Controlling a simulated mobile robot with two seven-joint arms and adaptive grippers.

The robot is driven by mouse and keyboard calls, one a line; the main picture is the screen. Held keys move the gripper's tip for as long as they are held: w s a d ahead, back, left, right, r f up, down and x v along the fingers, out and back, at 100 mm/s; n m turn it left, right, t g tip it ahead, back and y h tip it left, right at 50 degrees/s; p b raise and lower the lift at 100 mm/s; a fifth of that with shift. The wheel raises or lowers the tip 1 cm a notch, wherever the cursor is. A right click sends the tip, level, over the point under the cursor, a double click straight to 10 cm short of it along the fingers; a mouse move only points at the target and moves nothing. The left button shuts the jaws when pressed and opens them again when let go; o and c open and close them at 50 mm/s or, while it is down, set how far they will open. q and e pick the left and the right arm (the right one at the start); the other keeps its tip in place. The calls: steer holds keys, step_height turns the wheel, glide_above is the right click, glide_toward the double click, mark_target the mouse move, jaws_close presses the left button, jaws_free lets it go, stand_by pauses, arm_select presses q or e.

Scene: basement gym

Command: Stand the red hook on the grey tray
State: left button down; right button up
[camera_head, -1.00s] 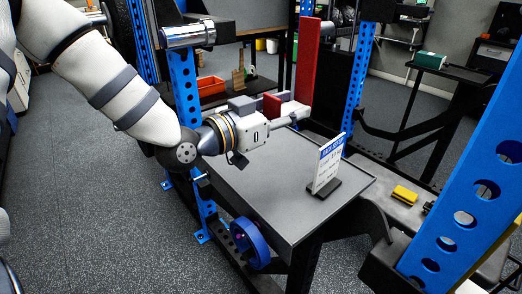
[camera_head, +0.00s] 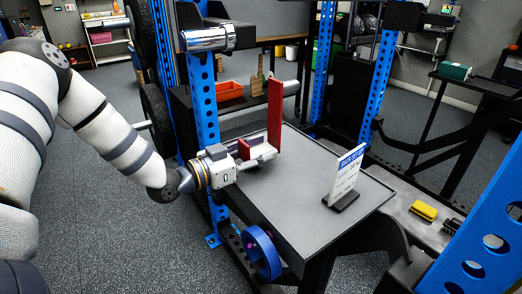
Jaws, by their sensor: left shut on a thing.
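The red hook (camera_head: 274,118) is upright, with a tall flat arm and a shorter red part at its left. My left gripper (camera_head: 259,154) is shut on the hook low down, and its fingers hide the hook's lower part. The grey tray (camera_head: 285,211) is a flat dark grey top with a low rim. The hook is at the tray's back left part; I cannot tell whether it touches the surface. My right gripper is not in view.
A white and blue sign (camera_head: 346,176) on a black foot stands on the tray's right side. Blue perforated posts (camera_head: 206,100) rise at left and right. A blue disc (camera_head: 262,252) is below the tray's left edge. The tray's front middle is clear.

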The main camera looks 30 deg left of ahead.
mark_target(243, 154)
arm_select(q)
steer(key=shift+f, duration=0.35)
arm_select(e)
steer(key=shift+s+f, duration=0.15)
arm_select(q)
steer(key=c, duration=1.1)
jaws_free()
steer(key=shift+f, duration=0.1)
steer(key=shift+o, duration=0.2)
steer(key=shift+r, duration=0.85)
steer(key=p+v, duration=0.1)
steer(key=v, duration=0.2)
steer(key=shift+s+a+r, duration=0.15)
steer(key=shift+s, duration=0.2)
steer(key=v, duration=0.8)
steer(key=shift+f, duration=0.3)
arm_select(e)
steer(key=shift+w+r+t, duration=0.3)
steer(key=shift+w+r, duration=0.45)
arm_select(q)
steer(key=shift+s+a, duration=0.1)
steer(key=shift+s, duration=0.1)
